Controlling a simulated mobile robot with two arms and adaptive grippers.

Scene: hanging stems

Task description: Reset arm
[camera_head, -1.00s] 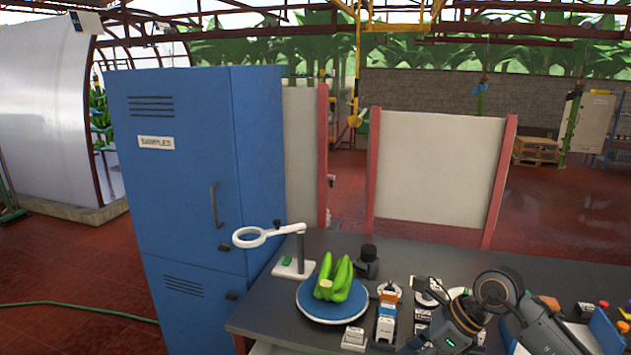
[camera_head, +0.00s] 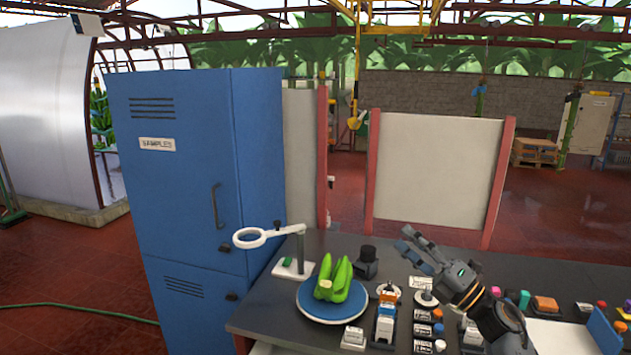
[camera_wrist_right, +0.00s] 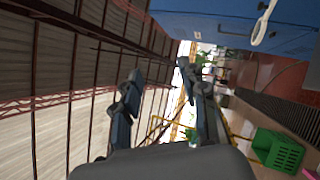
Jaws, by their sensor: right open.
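My right gripper (camera_head: 413,247) is open and empty. It is raised above the table's right part, pointing up and to the left in the head view. In the right wrist view its two fingers (camera_wrist_right: 165,108) stand apart with nothing between them. My left gripper is not in view. A bunch of green bananas (camera_head: 334,279) lies on a blue plate (camera_head: 312,310) on the dark table (camera_head: 262,318), left of the gripper and apart from it.
A white ring magnifier on a stand (camera_head: 293,268) is left of the plate. Small labelled boxes and jars (camera_head: 385,325) crowd the table right of the plate. A tall blue cabinet (camera_head: 190,200) stands at the left. A green crate (camera_wrist_right: 277,150) shows in the right wrist view.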

